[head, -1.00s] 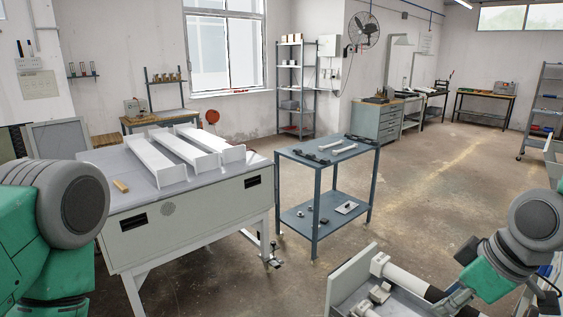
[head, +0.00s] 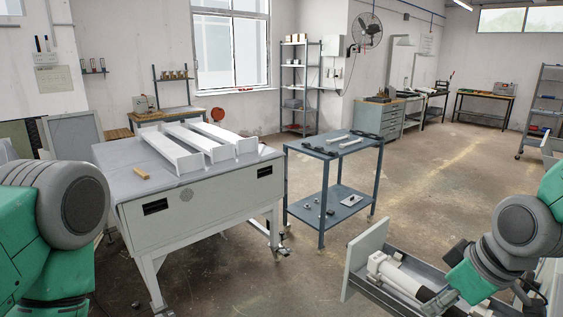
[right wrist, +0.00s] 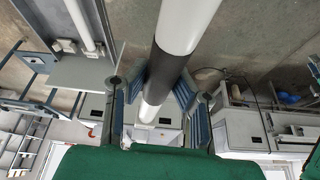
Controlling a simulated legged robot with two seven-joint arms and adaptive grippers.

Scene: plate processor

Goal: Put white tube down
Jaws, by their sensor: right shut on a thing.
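The white tube (head: 385,268), with a black middle section, lies at a slant over the open grey drawer (head: 420,268) at the lower right of the head view. In the right wrist view, the tube (right wrist: 187,25) runs from the top edge down between blue-grey fingers. My right gripper (right wrist: 158,98) is shut around its black section. In the head view, my right gripper (head: 447,297) is at the tube's near end, partly hidden by its own arm. Whether the tube touches the drawer floor cannot be told. My left gripper is out of view; only its arm shows.
A white-topped table (head: 120,155) with several white channels stands at left. A blue-grey cart (head: 325,172) with small parts stands mid-view. The drawer's upright front panel (head: 365,258) stands beside the tube. Bare floor lies between cart and drawer.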

